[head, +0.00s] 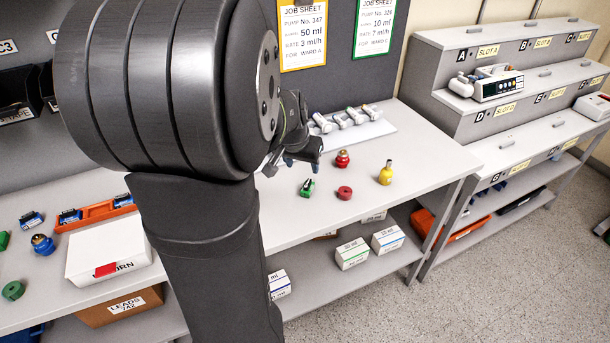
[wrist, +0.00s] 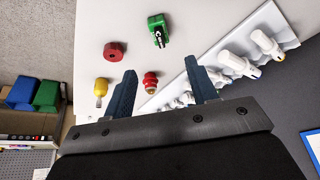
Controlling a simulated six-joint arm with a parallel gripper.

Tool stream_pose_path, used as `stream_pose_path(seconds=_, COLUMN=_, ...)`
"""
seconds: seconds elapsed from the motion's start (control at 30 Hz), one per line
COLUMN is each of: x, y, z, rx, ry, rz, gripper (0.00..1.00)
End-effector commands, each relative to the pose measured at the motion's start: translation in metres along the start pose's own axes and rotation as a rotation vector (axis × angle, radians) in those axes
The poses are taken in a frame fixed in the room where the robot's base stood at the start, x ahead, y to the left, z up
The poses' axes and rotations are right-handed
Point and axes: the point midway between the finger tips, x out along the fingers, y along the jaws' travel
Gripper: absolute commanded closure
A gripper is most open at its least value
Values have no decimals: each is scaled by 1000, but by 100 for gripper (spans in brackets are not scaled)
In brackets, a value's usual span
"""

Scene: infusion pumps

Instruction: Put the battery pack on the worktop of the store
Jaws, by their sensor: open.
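My gripper (head: 298,160) is open and empty above the white worktop (head: 430,165). In the wrist view its blue-grey fingers (wrist: 163,90) are spread, with a red fitting (wrist: 150,80) seen below and between them. No item is clearly labelled as the battery pack. Small blue-and-black blocks stand far left in the head view: one (head: 31,220) lies loose on the worktop, and others (head: 69,217) sit at an orange holder (head: 95,213). They may be battery packs, but I cannot tell. My gripper is well to the right of them.
Near my gripper are a green clamp (head: 307,187), a red ring (head: 344,193) and a yellow vial (head: 385,173). White syringes lie on a tray (head: 375,131). A white box (head: 108,252) stands left. A stepped rack (head: 535,85) with lettered slots stands right.

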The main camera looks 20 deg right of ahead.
Motion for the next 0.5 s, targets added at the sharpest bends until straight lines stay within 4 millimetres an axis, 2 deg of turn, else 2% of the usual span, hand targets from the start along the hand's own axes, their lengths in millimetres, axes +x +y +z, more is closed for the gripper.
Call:
stream_pose_path(seconds=0.37, x=0, y=0, z=0, rx=-1, ry=1, rz=-2, gripper=47)
stream_pose_path(seconds=0.5, x=-1, y=-12, z=2, rx=-18, ry=13, rz=-53, gripper=47)
